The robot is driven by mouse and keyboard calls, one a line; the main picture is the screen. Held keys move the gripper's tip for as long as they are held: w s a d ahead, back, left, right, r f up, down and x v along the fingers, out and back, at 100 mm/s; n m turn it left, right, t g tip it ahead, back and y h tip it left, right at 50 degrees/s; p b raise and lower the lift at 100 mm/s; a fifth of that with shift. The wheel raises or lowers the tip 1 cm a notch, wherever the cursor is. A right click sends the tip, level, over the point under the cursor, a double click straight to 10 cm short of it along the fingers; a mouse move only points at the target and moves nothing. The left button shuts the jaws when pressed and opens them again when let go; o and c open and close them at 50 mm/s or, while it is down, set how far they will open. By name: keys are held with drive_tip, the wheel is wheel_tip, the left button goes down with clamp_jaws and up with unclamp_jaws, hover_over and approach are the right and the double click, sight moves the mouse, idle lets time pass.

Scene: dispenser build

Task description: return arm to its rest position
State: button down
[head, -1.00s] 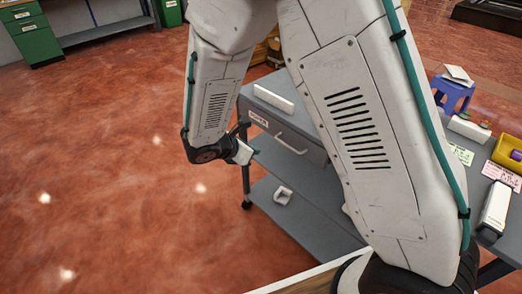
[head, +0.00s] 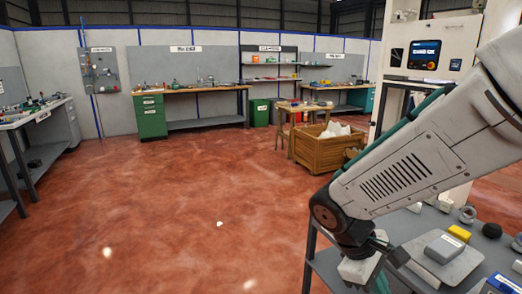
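My arm reaches in from the right edge in the head view and slopes down to the left to a dark wrist joint. My gripper (head: 376,272) hangs below that joint, low in the picture, over the near left edge of a grey table (head: 405,228). Its end is partly cut off by the bottom edge, and its fingers are not clear. I cannot tell whether it is open or holds anything.
Grey and yellow blocks (head: 459,233) and other small parts lie on the table just right of my gripper. A wooden crate (head: 318,153) with white pieces stands behind. A machine with a screen (head: 424,54) is at back right. The red floor (head: 180,210) at left is clear.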

drive_tip(key=s+d+r+m+t+y, duration=0.3)
drive_tip(key=s+r+m+y, duration=0.2)
drive_tip(key=s+r+m, duration=0.3)
drive_tip(key=shift+s+r+m+t+y, duration=0.3)
drive_tip(key=shift+s+r+y, duration=0.1)
drive_tip(key=shift+s+r, duration=1.45)
drive_tip(key=shift+d+f, duration=0.1)
idle(0.3)
